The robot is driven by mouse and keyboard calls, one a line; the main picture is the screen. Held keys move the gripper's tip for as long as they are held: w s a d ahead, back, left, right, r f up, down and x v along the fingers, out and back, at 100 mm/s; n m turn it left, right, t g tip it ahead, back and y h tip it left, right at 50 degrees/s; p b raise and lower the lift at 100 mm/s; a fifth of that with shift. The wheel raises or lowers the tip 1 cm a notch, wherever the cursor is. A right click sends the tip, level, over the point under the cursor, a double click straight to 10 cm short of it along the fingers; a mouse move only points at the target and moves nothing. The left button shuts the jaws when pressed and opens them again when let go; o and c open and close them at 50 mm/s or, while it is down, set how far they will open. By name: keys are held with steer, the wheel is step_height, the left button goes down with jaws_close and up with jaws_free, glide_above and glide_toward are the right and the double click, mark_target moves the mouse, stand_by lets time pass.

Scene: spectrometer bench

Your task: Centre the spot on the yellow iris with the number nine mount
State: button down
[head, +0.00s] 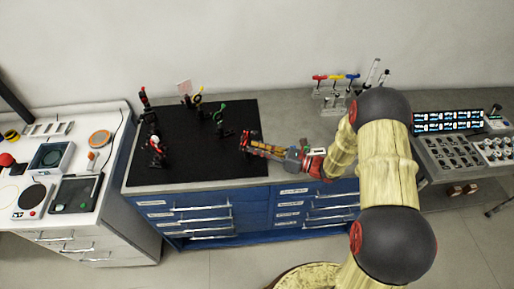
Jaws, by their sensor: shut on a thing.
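My gripper (254,145) reaches in from the right over the right edge of the black mat. It is shut on a small red and black mount (243,136); its number is too small to read, and the fingers partly hide it. A ring with yellow on it, which looks like the yellow iris (197,99), stands near the back of the mat, left of and behind my gripper. I cannot make out a light spot on it.
Other optics stand on the black mat (190,172): a green-marked iris (220,111), a back-left red and black mount (144,97), a front-left mount (156,148) and a pale card (184,86). A tool rack (334,92) stands right. The mat's front middle is clear.

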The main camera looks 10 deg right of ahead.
steer(key=c, duration=1.8)
jaws_free()
steer(key=shift+d, duration=0.15)
steer(key=v, duration=1.2)
steer(key=shift+f, duration=0.1)
